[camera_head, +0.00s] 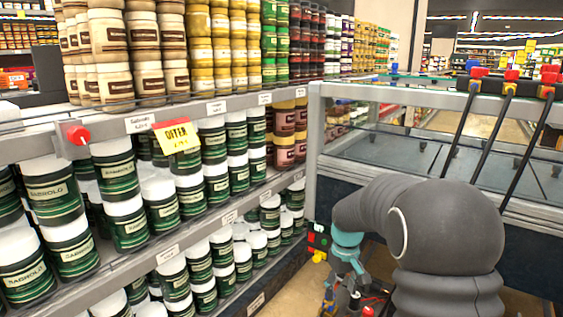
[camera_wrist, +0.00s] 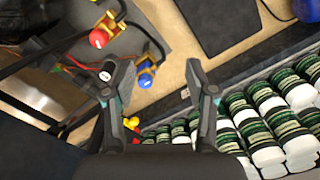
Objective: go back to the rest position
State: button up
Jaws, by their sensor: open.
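My gripper (camera_wrist: 160,68) is open and empty in the wrist view, with its two dark fingers spread apart. Between and beyond the fingers are a beige floor and a part with a blue cap (camera_wrist: 146,78), close to the left finger. I cannot tell whether they touch. In the head view my grey arm reaches down at the lower right. The gripper end is low in front of the freezer case, partly cut off by the bottom edge.
Shelves of green-labelled jars (camera_head: 128,205) stand on the left. A glass-topped freezer case (camera_head: 420,150) is at the right, with black hoses and coloured knobs (camera_head: 510,82) along its rim. A red-capped part (camera_wrist: 99,39) lies on a grey plate below. A narrow floor strip separates shelves and freezer.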

jog(key=s+r+m+t, duration=0.1)
jog(key=s+r+t, duration=0.1)
jog(key=s+r, duration=0.3)
jog(key=s+r+m+t+p, duration=0.1)
jog(key=s+r, duration=0.5)
jog(key=s, duration=0.8)
jog(key=s+r+m+t+p, duration=0.1)
jog(key=s+r+t, duration=0.2)
jog(key=s, duration=0.6)
jog(key=shift+s+r+m, duration=0.3)
jog(key=shift+s+r, duration=0.1)
jog(key=shift+r, duration=0.9)
